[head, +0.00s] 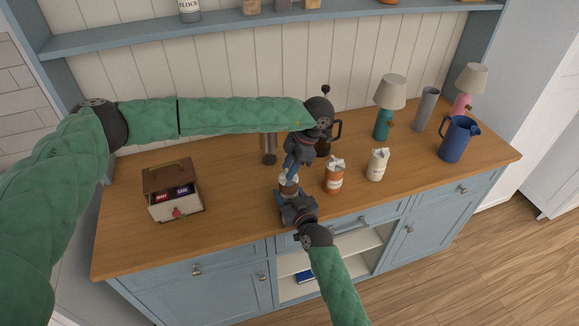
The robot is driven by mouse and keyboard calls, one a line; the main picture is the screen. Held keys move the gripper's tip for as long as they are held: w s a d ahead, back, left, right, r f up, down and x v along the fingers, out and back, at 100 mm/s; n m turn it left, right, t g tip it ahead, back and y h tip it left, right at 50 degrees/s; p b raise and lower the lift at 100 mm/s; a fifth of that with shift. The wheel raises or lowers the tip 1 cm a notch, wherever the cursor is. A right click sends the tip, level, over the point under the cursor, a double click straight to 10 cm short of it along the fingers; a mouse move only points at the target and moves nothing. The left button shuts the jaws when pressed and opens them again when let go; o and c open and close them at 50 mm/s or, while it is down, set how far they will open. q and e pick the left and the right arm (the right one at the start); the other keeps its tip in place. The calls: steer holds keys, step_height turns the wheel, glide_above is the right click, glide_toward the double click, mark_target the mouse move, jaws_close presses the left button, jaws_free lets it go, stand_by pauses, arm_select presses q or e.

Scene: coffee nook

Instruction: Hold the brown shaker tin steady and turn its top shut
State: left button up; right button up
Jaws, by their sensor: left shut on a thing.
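The brown shaker tin (289,188) stands on the wooden counter near its front edge, with a pale top (289,178). My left gripper (289,174) reaches down from above and is shut on the top. My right gripper (288,194) comes from the front, low at the tin's body. The fingers and the dark wrist cover much of the tin, so I cannot tell whether the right jaws are closed on it. The seam between top and body is too small to judge.
An orange tin (334,180) and a cream tin (377,166) stand close on the right. A tall brownish cylinder (268,148) is behind. A tea box (174,205) sits left, and a teal lamp (382,122) and blue jug (455,140) right. Counter between box and tin is clear.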

stand_by(0.5)
arm_select(q)
steer(key=o, duration=1)
steer(key=v, duration=1.2)
arm_select(e)
steer(key=o, duration=1.1)
